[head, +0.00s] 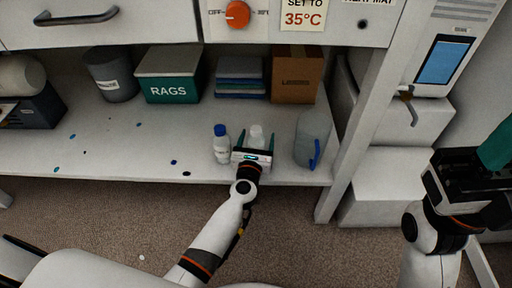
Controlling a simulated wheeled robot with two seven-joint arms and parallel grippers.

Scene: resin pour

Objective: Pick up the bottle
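A clear bottle with a blue cap (221,148) stands upright on the low shelf (125,158), just left of my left gripper. A second, pale bottle with a white cap (256,134) stands between the teal fingers of my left gripper (256,138). The fingers are apart, with a small gap visible on each side of that bottle. Its lower part is hidden behind the gripper body. My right gripper (492,150) is at the right edge, away from the shelf. Only part of its teal finger shows, so its opening cannot be judged.
A translucent jug with a blue handle (311,136) stands close right of the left gripper, near the shelf post (348,130). Behind are a cardboard box (297,76), folded cloths (240,76), a RAGS box (170,76) and a grey bin (110,76). The shelf's left front is mostly clear, with small spots.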

